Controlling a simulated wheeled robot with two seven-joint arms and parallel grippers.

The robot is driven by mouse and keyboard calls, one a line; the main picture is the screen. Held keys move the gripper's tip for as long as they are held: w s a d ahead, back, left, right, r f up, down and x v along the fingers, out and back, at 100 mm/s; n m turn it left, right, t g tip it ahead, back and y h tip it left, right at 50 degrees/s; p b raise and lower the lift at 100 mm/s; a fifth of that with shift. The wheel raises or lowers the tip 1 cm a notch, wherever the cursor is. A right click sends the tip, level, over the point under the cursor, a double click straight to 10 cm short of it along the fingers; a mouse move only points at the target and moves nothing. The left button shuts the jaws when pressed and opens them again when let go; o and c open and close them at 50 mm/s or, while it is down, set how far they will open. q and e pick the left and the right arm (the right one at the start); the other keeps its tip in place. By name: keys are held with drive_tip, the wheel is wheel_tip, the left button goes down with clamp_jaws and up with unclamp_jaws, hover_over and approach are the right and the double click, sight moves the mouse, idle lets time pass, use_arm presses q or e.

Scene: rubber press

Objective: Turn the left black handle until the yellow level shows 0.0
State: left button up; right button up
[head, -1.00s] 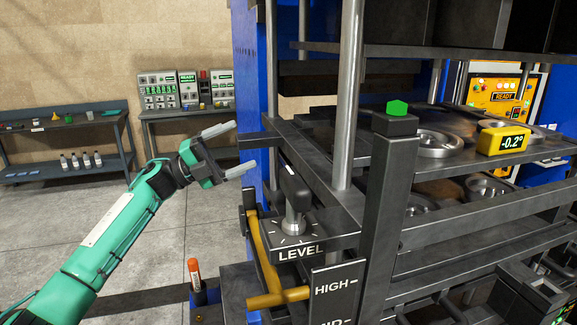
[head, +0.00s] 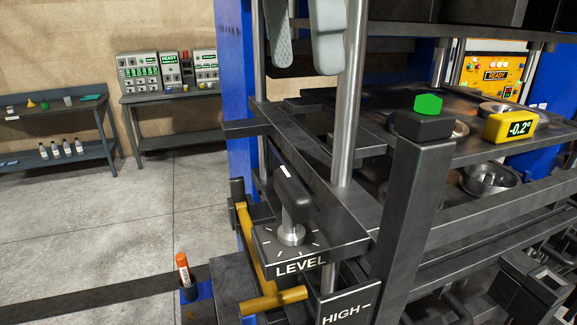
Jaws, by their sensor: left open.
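The black handle (head: 292,192) stands on a metal stem above the LEVEL plate (head: 310,240) of the press, with a white mark on its top. The yellow level (head: 509,127) sits on the press bed at the right and reads -0.2°. My left gripper (head: 303,66) hangs at the top of the view, with two grey fingers pointing down, spread apart and empty. It appears above the handle and clear of it; its palm and arm are out of view. My right gripper is not in view.
A vertical steel rod (head: 349,120) stands close to the gripper's fingers. A yellow bent bar (head: 272,300) and an orange-capped marker (head: 183,268) are lower left. Open floor lies at left.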

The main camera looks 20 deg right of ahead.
use_arm(q)
drive_tip(key=t+y, duration=0.1)
hover_over(291, 181)
wheel_tip(291, 181, down, 4)
drive_tip(key=shift+f, duration=0.15)
wheel_tip(291, 181, down, 8)
drive_tip(key=shift+r+p, duration=0.15)
drive_tip(key=shift+p, duration=1)
drive_tip(key=shift+f, duration=0.6)
drive_tip(key=c, duration=1)
